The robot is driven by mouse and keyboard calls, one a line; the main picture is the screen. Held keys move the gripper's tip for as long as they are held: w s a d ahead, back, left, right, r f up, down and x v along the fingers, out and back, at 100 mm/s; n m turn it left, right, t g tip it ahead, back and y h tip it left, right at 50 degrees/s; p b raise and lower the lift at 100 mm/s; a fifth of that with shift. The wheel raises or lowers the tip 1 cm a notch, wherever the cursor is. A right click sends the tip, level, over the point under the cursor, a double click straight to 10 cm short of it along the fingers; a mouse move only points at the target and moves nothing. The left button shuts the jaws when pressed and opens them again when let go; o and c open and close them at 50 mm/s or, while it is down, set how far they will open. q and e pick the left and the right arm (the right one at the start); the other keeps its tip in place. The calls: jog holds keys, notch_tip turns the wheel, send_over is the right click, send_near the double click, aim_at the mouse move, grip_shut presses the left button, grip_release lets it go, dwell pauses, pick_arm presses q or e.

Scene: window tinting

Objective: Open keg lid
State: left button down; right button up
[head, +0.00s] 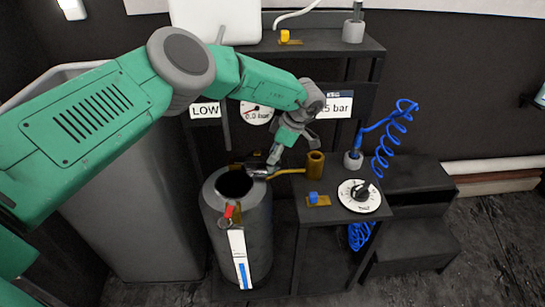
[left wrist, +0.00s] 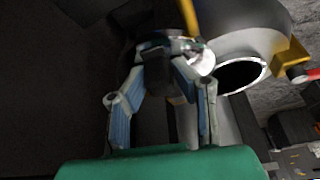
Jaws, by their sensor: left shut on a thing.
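The grey keg (head: 262,225) stands upright below my left gripper, and its round mouth shows dark and open. The keg (left wrist: 228,45) also shows at the upper right of the left wrist view. My left gripper (head: 273,158) is at the far right of the keg's rim, shut on a small metal part that looks like the keg lid (head: 260,171). In the left wrist view the fingers (left wrist: 178,50) close around it, hiding much of it, with a shiny edge (left wrist: 205,63) beside them. My right gripper is not in view.
A red-handled valve (head: 229,212) is on the keg's front. A yellow rod (head: 290,171) runs toward a brass cup (head: 315,160) on the dark stand right of the keg. A dial (head: 358,196) and blue coiled hose (head: 390,135) are farther right. A large grey bin (head: 135,220) stands left.

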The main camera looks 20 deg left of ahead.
pick_arm(q)
jog(key=shift+f, duration=0.1)
jog(key=c, duration=1.4)
grip_release()
jog(key=shift+w+a, duration=0.1)
jog(key=shift+o, duration=0.2)
jog(key=shift+w+r, duration=0.1)
jog(key=shift+r, duration=0.25)
jog(key=v, duration=1.1)
